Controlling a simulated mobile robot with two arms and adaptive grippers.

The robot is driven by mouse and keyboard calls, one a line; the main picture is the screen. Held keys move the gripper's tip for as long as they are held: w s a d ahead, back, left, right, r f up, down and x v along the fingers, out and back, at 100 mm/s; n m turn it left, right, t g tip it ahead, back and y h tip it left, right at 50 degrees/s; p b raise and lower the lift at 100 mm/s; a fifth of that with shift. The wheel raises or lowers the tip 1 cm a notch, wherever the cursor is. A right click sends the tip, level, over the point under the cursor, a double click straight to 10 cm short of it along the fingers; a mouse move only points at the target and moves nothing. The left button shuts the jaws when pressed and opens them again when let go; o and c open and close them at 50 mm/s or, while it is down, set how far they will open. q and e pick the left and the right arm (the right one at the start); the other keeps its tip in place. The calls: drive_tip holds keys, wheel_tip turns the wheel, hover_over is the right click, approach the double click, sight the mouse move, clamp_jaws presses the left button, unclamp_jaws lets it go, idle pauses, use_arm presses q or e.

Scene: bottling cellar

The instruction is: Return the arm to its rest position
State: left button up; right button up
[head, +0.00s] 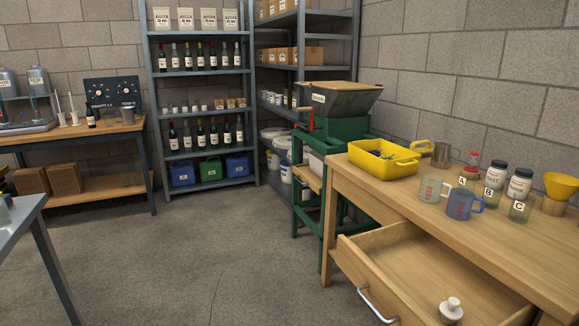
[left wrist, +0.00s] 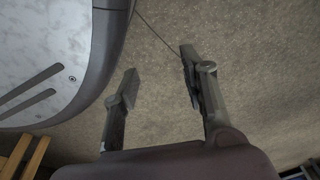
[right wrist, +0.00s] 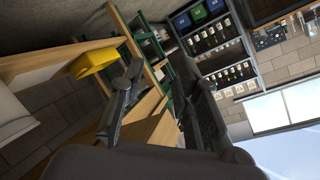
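Neither arm shows in the head view. My left gripper (left wrist: 158,68) shows in the left wrist view with its two fingers apart and nothing between them; concrete floor lies beyond it. My right gripper (right wrist: 160,75) shows in the right wrist view, tilted, with its fingers apart and no object held between them. Beyond it are the wooden workbench, the yellow crate (right wrist: 97,59) and the shelves. Which arm the task means cannot be told from the frames.
The wooden workbench (head: 400,202) at right bears the yellow crate (head: 358,164), measuring cups and jars. Its drawer (head: 415,275) stands open with a white-knobbed object (head: 451,310) inside. A grey table (head: 18,222) edge is at left. Floor (head: 200,260) between is clear.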

drive_tip(key=s+d+f+n+g, duration=0.3)
drive_tip(key=s+f+n+g, duration=0.35)
drive_tip(key=s+f, duration=0.8)
drive_tip(key=s+d+f+n+g+h, duration=0.1)
drive_tip(key=s+d+f+g, duration=0.25)
drive_tip(key=s, duration=0.25)
drive_tip(key=s+d+f+n+g+h, duration=0.1)
drive_tip(key=s+d+f+g, duration=0.1)
drive_tip(key=s+d+f, duration=0.35)
use_arm(q)
drive_tip(key=s+a+r+p, duration=0.1)
drive_tip(key=s+r+p, duration=0.1)
drive_tip(key=s+p, duration=0.4)
drive_tip(key=s+a+r+g+p, duration=0.1)
drive_tip(key=s+r+p, duration=0.1)
drive_tip(key=s+p, duration=0.5)
drive_tip(key=shift+a+r+p, duration=0.25)
drive_tip(key=shift+p, duration=0.4)
use_arm(e)
drive_tip(key=s+r, duration=0.3)
drive_tip(key=s, duration=0.5)
drive_tip(key=s+d+r+g, duration=0.1)
drive_tip(key=s+r, duration=0.1)
drive_tip(key=s, duration=0.5)
drive_tip(key=shift+s+r+h, duration=0.4)
use_arm(q)
drive_tip(key=shift+s, duration=0.1)
use_arm(e)
drive_tip(key=shift+d+n, duration=0.1)
drive_tip(key=shift+n, duration=0.15)
